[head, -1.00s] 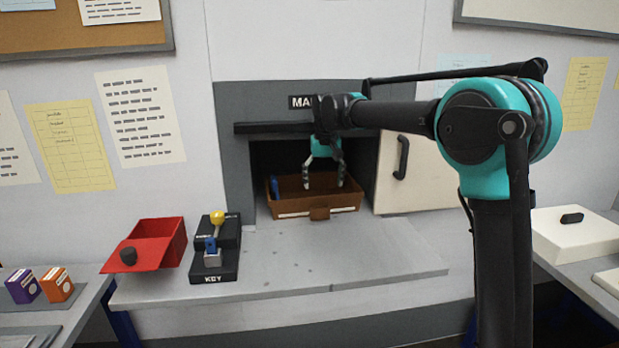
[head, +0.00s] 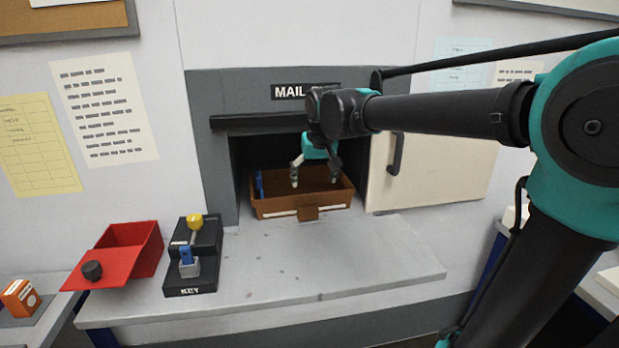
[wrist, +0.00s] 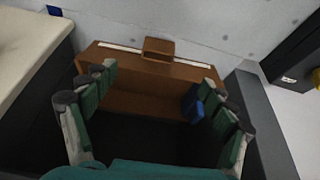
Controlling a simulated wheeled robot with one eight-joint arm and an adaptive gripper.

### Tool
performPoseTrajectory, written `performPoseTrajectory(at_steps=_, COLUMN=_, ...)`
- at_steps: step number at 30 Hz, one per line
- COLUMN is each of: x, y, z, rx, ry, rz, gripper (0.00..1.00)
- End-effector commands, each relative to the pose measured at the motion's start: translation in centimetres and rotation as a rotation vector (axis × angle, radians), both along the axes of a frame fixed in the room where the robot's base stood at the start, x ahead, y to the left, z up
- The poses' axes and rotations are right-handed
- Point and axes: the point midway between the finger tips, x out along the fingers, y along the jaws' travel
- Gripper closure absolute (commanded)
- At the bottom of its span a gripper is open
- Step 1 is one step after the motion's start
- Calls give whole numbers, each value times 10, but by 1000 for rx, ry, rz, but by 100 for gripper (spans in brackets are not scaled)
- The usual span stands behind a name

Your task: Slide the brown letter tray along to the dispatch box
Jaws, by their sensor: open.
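The brown letter tray (head: 275,208) sits at the mouth of the dark mail opening, with a label strip and a brown tab on its front. A blue item stands inside it at the left end in the head view. My gripper (head: 315,182) is open and points down over the tray. In the wrist view my gripper (wrist: 160,115) has its fingers spread wide, with the tray (wrist: 185,70) beyond and between them. I cannot tell whether a finger touches the tray. No box marked as the dispatch box can be made out.
The cream mail door (head: 440,170) stands open at the right. The counter's middle and right are clear.

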Motion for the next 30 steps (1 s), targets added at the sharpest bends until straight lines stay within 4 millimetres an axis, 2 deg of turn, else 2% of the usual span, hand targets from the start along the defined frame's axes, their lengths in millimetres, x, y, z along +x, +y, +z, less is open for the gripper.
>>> performPoseTrajectory(at_steps=8, x=1, y=0, z=-1, rx=0, ry=1, rz=0, gripper=16)
performPoseTrajectory(at_steps=13, x=6, y=2, z=-14, rx=0, ry=1, rz=0, gripper=16)
performPoseTrajectory(at_steps=30, x=43, y=15, z=-108, rx=0, ry=1, rz=0, gripper=16)
